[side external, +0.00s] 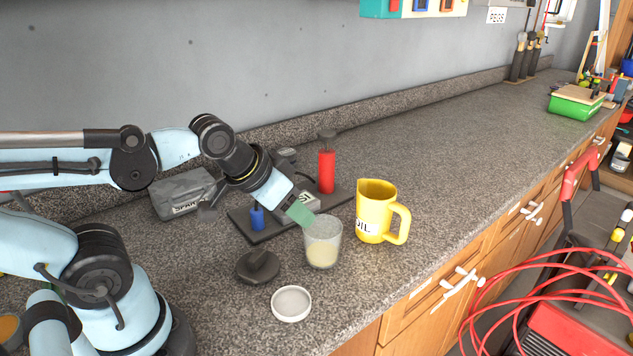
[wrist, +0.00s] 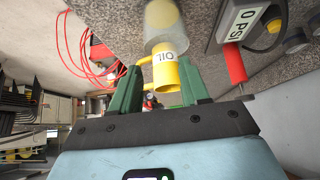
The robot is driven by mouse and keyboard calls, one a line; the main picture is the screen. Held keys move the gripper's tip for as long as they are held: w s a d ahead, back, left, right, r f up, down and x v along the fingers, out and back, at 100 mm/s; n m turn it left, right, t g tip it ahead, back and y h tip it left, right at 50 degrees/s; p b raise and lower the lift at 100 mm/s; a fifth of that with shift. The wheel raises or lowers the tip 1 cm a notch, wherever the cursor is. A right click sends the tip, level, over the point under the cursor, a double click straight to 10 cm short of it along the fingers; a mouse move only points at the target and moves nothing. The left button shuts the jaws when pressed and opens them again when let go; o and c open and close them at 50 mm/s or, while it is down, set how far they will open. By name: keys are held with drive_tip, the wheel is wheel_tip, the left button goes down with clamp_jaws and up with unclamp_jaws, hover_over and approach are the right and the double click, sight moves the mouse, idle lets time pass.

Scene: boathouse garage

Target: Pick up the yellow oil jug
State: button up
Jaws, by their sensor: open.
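The yellow oil jug (side external: 374,215) stands upright on the counter in the side view, with its "OIL" label facing front and its handle on the right. My gripper (side external: 300,214) is to the left of the jug and apart from it, just above and behind a clear cup (side external: 323,248). In the wrist view the jug (wrist: 164,72) shows between the two green fingers of my gripper (wrist: 159,72), farther off. The fingers are apart with nothing held. The cup (wrist: 166,22) shows at the top there, overlapping part of the jug.
A red cylinder (side external: 327,171) and a blue piece (side external: 257,218) stand on a dark base plate (side external: 268,232) behind the cup. A black knob-like object (side external: 258,266) and a round white lid (side external: 291,304) lie in front. The counter right of the jug is clear; its front edge is close.

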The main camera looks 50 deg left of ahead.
drive_tip(key=shift+w, duration=0.1)
drive_tip(key=n+g+y, duration=0.1)
drive_tip(key=n+g, duration=0.1)
drive_tip(key=g, duration=0.1)
hover_over(403, 229)
drive_tip(key=s+d, duration=0.2)
drive_tip(key=s, duration=0.3)
drive_tip(key=shift+w+a+r+x, duration=0.1)
drive_tip(key=shift+w+a+x, duration=0.05)
drive_tip(key=shift+x, duration=1.8)
drive_tip(key=shift+w+a+r+x, duration=0.1)
drive_tip(key=shift+w+a+x, duration=0.1)
drive_tip(key=shift+x, duration=1.75)
drive_tip(key=shift+w+a+x, duration=0.1)
drive_tip(key=shift+a+x, duration=0.05)
drive_tip(key=shift+x, duration=1.8)
clamp_jaws()
drive_tip(key=shift+r, duration=0.1)
